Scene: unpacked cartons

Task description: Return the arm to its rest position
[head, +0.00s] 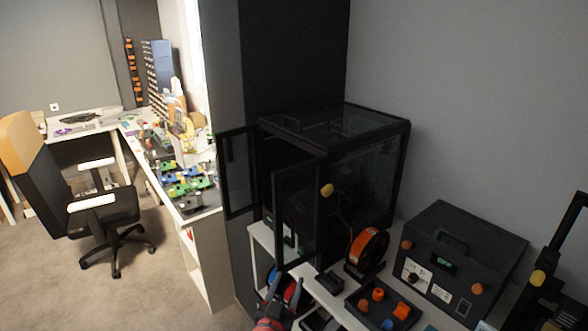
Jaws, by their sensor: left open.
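My left gripper (270,312) shows only in part at the bottom edge of the head view, a small grey and red shape left of centre. It is open, and I see nothing held in it. It appears in front of the white shelf unit's left end, close to red and blue round items (287,291) on a lower level. Whether it touches anything there I cannot tell. The rest of my left arm is below the picture. My right gripper is not in view.
A black enclosed printer (370,165) stands with its doors (297,212) swung open toward me. Beside it are an orange spool (367,247), a dark tray (384,307) and a dark box (462,262). A desk (205,218) and office chair (105,205) stand left; floor (170,290) is clear.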

